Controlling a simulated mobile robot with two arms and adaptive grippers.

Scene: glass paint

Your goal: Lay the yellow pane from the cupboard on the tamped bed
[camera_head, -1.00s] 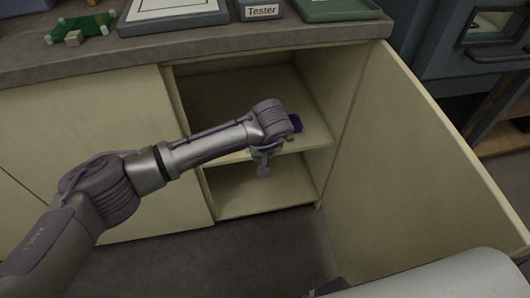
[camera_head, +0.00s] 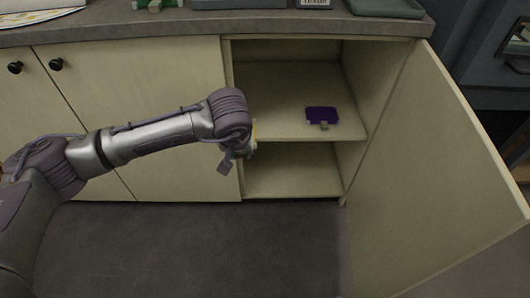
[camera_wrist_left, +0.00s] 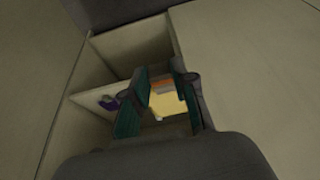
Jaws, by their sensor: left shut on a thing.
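My left gripper (camera_head: 238,156) is in front of the open cupboard, at the left side of its opening. In the left wrist view its two dark green fingers (camera_wrist_left: 160,102) are shut on the yellow pane (camera_wrist_left: 168,106), which has an orange part at its upper edge. In the head view only a thin yellow sliver of the pane (camera_head: 253,134) shows beside the gripper; the rest is hidden behind it. I cannot make out the tamped bed in these views. My right gripper is out of view.
A purple pane (camera_head: 321,114) with a small tab lies on the cupboard's middle shelf (camera_head: 285,118). The cupboard door (camera_head: 440,165) stands open on the right. On the counter (camera_head: 210,22) are a dark tray (camera_head: 238,4), a green tray (camera_head: 388,8) and a partly cropped sign (camera_head: 315,3).

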